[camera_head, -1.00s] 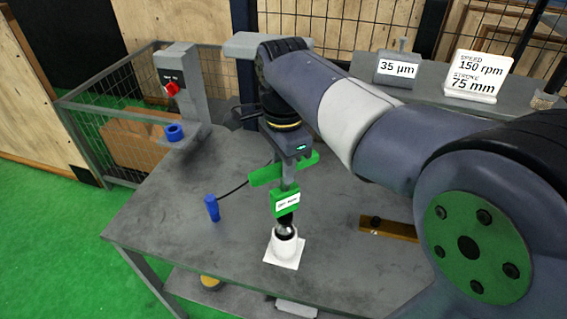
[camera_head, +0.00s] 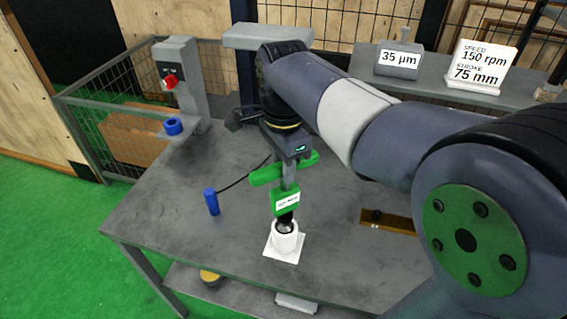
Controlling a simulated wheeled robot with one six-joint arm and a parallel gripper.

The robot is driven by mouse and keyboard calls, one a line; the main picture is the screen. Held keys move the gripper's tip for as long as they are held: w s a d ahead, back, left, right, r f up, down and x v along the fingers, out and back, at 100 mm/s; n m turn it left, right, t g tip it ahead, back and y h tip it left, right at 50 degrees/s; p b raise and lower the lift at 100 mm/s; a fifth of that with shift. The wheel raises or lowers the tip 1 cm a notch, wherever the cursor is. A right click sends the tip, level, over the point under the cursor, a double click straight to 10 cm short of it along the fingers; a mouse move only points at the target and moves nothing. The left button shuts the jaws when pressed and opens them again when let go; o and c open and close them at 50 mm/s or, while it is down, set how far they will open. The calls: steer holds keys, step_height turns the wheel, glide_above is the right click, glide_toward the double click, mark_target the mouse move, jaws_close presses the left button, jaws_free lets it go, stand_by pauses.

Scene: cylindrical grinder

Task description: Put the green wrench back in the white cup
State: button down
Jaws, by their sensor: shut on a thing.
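The green wrench (camera_head: 286,202) hangs upright below my gripper (camera_head: 288,160). It has a white label on its green block and a dark lower end. A green crossbar sits just under the gripper body, and a grey shaft runs down from it. My gripper is shut on the wrench; its fingertips are hard to make out. The white cup (camera_head: 286,243) stands on a white square base on the grey table, directly below the wrench. The wrench's dark lower end overlaps the cup's mouth; how deep it sits inside is hidden.
A blue handle (camera_head: 211,202) with a black cable stands left of the cup on the table (camera_head: 160,215). A brown bar (camera_head: 390,223) lies to the right. A grey post with a red switch (camera_head: 170,82) and a blue ring (camera_head: 173,126) are at the back left.

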mark_target(284, 186)
steer(key=shift+f+b, duration=1.75)
steer(key=shift+f, duration=1.1)
steer(key=c, duration=1.1)
jaws_free()
step_height(284, 186, up, 11)
steer(key=shift+f, duration=0.1)
steer(key=shift+f, duration=0.1)
step_height(284, 186, down, 11)
steer(key=shift+r, duration=0.1)
steer(key=shift+r+p, duration=0.35)
steer(key=shift+r, duration=0.25)
